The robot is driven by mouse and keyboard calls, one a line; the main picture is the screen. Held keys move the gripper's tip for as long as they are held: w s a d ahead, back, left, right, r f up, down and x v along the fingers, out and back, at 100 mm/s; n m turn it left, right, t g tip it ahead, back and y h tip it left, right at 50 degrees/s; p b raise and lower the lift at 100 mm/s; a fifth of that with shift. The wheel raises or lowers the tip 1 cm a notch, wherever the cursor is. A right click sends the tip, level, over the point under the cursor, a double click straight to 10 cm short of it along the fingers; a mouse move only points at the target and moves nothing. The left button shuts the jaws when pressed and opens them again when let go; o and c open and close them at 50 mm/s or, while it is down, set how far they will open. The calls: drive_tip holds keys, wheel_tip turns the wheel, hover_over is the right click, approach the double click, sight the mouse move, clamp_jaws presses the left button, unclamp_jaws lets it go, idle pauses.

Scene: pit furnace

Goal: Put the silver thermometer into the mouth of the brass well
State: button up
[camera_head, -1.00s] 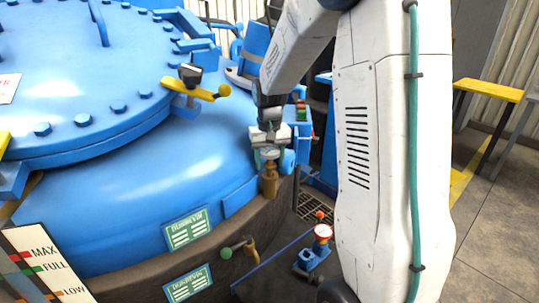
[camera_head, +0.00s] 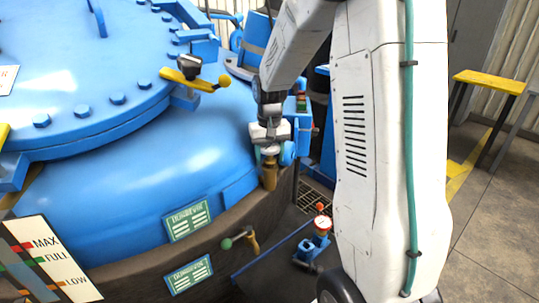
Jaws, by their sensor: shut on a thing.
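My gripper (camera_head: 269,136) is small in the head view, at the side of the blue furnace vessel. It is shut on the silver thermometer (camera_head: 270,150), of which only a pale silver part shows just below the fingers. The brass well (camera_head: 269,176) stands upright directly below, beside the vessel's dark lower wall. The thermometer's lower end and the well's mouth are too small to make out. I cannot tell whether the thermometer is inside the mouth or just above it.
The blue vessel (camera_head: 170,150) fills the left, with a yellow-handled clamp (camera_head: 195,80) on its lid. A red-topped valve (camera_head: 321,224) stands lower right. A yellow-topped bench (camera_head: 490,80) is at far right.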

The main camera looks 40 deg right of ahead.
drive_tip(key=shift+f, duration=0.1)
drive_tip(key=o, duration=1.1)
drive_tip(key=shift+d, duration=0.1)
drive_tip(key=shift+a, duration=0.2)
drive_tip(key=shift+c, duration=0.5)
drive_tip(key=shift+o, duration=0.2)
drive_tip(key=shift+w, duration=0.1)
drive_tip(key=shift+o, duration=0.3)
drive_tip(key=r, duration=0.7)
drive_tip(key=shift+d+r, duration=0.2)
drive_tip(key=shift+r, duration=0.2)
